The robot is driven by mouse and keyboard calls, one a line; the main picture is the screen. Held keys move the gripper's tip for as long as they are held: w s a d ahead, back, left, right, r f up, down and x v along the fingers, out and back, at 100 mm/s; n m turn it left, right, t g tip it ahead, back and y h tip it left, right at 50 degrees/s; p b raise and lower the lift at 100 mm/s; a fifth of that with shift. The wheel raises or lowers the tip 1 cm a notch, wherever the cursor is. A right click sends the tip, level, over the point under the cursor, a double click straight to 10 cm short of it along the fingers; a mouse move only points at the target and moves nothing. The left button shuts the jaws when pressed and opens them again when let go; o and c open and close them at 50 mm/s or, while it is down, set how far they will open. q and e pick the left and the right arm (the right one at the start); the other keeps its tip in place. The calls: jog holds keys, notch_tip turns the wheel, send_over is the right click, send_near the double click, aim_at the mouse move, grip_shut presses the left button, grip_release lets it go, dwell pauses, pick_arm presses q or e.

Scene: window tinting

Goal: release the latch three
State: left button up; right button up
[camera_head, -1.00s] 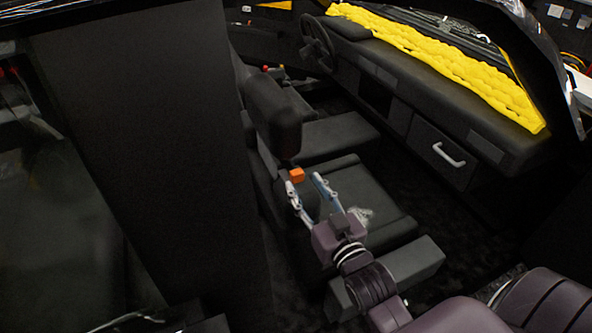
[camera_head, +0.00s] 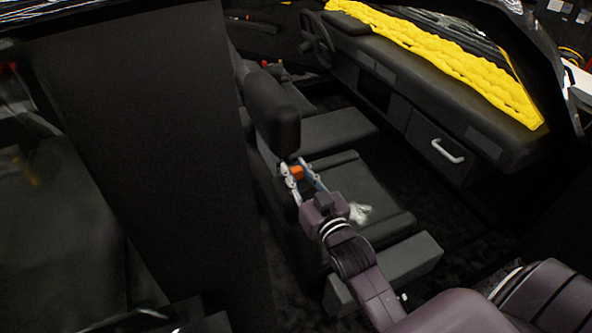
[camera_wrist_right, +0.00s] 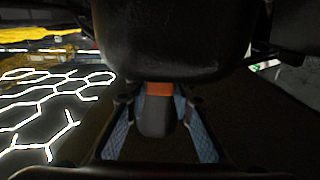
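An orange latch (camera_head: 297,172) shows at the side of the seat back, just below the dark headrest (camera_head: 273,112). My right gripper (camera_head: 298,166) has reached it, with its two fingers on either side of the latch. In the right wrist view the orange latch (camera_wrist_right: 159,89) lies between the tips of my right gripper (camera_wrist_right: 156,100), and the fingers stand apart. Whether either fingertip touches the latch I cannot tell. A dark rounded part (camera_wrist_right: 156,117) sits just below the orange in that view. My left gripper is not in view.
The dark seat cushion (camera_head: 365,208) lies right of the gripper. A dashboard with a yellow quilted cover (camera_head: 440,60) and a drawer with a white handle (camera_head: 447,151) stand beyond. A large dark pillar (camera_head: 150,150) fills the left side.

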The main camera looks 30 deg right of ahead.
grip_shut()
jog(key=shift+s+p, duration=0.75)
jog(key=shift+s, duration=0.1)
jog(key=shift+a+f, duration=0.1)
jog(key=shift+f, duration=0.05)
jog(key=o, duration=0.9)
grip_release()
jog(key=shift+s, duration=0.15)
jog(key=shift+c, duration=0.2)
